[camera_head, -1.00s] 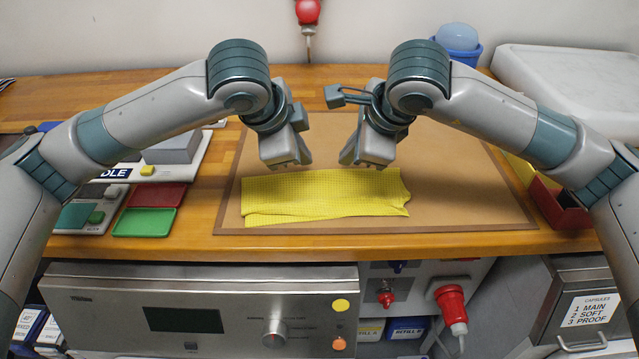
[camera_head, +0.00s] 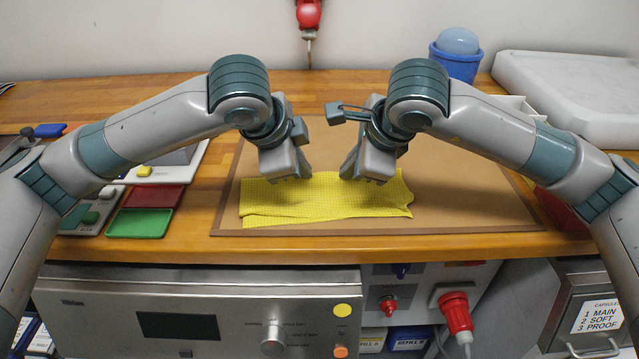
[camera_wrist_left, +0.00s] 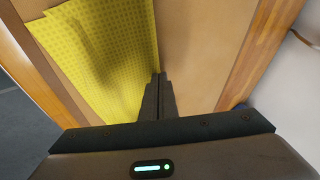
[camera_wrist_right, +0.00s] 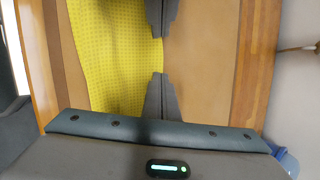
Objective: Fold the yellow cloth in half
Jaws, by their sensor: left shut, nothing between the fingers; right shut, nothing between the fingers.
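The yellow cloth (camera_head: 325,205) lies on the brown mat as a wide doubled strip. A lower layer peeks out along its near left edge, and its right end is a little uneven. My left gripper (camera_head: 292,179) is shut and empty over the cloth's far edge, left of its middle. My right gripper (camera_head: 364,181) is shut and empty over the far edge, towards the right. In the left wrist view the shut fingertips (camera_wrist_left: 159,75) are by the cloth's edge (camera_wrist_left: 100,50). In the right wrist view the fingertips (camera_wrist_right: 158,76) are also there. Whether they touch the cloth is unclear.
The brown mat (camera_head: 460,195) is bare right of the cloth. Red (camera_head: 153,196) and green (camera_head: 140,223) trays and a switch panel stand left. A blue tub (camera_head: 455,62) and a white slab (camera_head: 575,85) are at the back right.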

